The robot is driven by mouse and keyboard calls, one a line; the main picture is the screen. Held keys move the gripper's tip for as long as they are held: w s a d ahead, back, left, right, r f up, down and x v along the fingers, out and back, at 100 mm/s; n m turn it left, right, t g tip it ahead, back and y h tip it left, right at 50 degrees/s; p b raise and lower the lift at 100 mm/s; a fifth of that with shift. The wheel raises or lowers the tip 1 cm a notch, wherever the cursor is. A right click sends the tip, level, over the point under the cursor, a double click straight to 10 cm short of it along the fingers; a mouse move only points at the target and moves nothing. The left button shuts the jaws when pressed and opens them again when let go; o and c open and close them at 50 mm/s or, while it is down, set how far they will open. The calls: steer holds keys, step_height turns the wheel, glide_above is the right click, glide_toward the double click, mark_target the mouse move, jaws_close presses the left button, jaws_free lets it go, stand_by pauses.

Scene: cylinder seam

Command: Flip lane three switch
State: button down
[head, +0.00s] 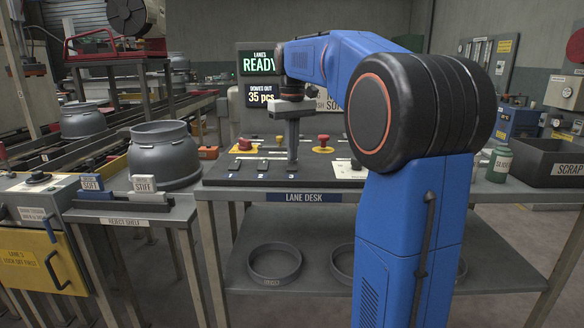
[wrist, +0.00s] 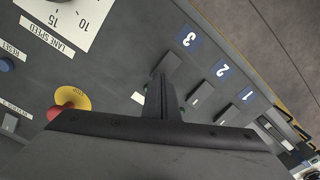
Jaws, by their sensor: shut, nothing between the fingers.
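The lane three switch (wrist: 170,66) is a dark rocker below the blue "3" label (wrist: 188,40) in the wrist view. The lane two switch (wrist: 201,93) and lane one switch (wrist: 229,115) sit beside it in a row. My gripper (wrist: 161,88) is shut and empty, pointing down at the panel. Its fingertips are right by the lane three rocker and cover part of it; I cannot tell whether they touch. In the head view my gripper (head: 292,162) stands over the lane desk (head: 325,182) and hides the third switch.
A red stop button on a yellow disc (wrist: 72,99) lies left of my fingers in the wrist view, near the lane speed dial (wrist: 65,22). A READY screen (head: 259,62) and "35 pcs" screen (head: 262,95) stand behind the desk. A grey pot (head: 163,160) stands left.

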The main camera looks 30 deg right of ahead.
mark_target(292, 163)
steer(key=shift+f, duration=0.55)
stand_by(0.4)
steer(key=shift+r, duration=0.1)
step_height(292, 163, up, 7)
stand_by(1.0)
stand_by(0.4)
steer(key=shift+t, duration=0.5)
steer(key=s+a+f, duration=0.1)
steer(key=s, duration=0.1)
steer(key=s+a+f, duration=0.1)
steer(key=s+a, duration=0.1)
steer(key=s+a+f, duration=0.1)
steer(key=s+a, duration=0.1)
steer(key=shift+s+a+f, duration=0.25)
steer(key=shift+s+f, duration=0.05)
steer(key=shift+s, duration=0.1)
steer(key=s+a+f+t, duration=0.2)
steer(key=s+a+f, duration=0.3)
steer(key=s+f, duration=0.6)
steer(key=s+a+f+t, duration=0.1)
steer(key=s+a+f, duration=0.4)
steer(key=s+f, duration=0.7)
steer(key=shift+s+a+f+n+t, duration=0.2)
steer(key=shift+f+n+t, duration=0.2)
steer(key=shift+f, duration=0.15)
